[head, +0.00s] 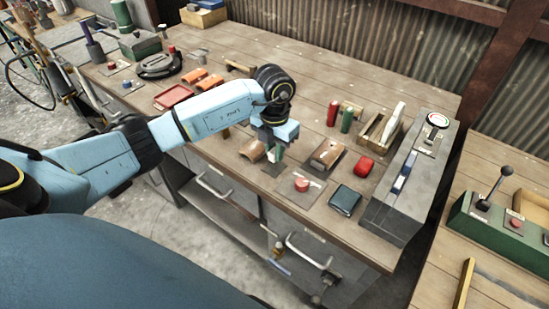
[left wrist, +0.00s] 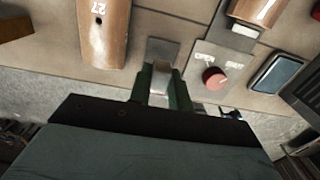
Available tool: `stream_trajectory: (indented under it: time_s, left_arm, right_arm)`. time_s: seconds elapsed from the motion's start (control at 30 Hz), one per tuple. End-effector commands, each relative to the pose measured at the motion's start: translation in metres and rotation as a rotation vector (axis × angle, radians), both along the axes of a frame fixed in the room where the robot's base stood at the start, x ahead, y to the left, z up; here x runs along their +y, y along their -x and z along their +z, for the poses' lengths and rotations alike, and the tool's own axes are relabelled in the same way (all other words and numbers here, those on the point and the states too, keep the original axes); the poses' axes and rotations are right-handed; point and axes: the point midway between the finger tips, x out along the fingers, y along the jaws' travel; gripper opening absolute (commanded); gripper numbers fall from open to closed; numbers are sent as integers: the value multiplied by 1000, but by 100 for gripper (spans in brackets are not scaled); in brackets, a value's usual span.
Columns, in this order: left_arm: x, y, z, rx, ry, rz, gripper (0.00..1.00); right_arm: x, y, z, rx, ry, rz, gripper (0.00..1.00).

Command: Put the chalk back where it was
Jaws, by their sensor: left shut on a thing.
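My left gripper (head: 275,155) is over the front part of the workbench in the head view, pointing down. In the left wrist view its green fingers (left wrist: 160,88) are shut on a pale, whitish piece, which looks like the chalk (left wrist: 160,76). In the head view the fingers and wrist mostly hide this piece. A small grey plate (left wrist: 172,48) lies just beyond the fingertips; I cannot tell whether the chalk touches it. My right gripper is not in view.
A grey control box (head: 405,190) stands at right. The bench (head: 330,85) is clear toward the back.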

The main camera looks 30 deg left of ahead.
Motion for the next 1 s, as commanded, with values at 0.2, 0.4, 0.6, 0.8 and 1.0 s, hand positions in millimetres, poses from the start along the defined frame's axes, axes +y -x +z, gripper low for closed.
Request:
stream_trajectory:
  time_s: [0.2,0.4,0.6,0.8,1.0]
  left_arm:
    - [-1,1,-30,4,2,-1,0]
    - [0,0,-34,0,0,-2,0]
    - [0,0,-38,1,0,-2,0]
    - [0,0,-38,1,0,-2,41]
    - [0,0,-38,1,0,-2,41]
  right_arm:
    - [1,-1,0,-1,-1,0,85]
    - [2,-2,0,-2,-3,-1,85]
    - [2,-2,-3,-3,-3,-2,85]
    - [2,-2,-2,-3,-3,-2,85]
    - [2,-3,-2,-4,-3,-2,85]
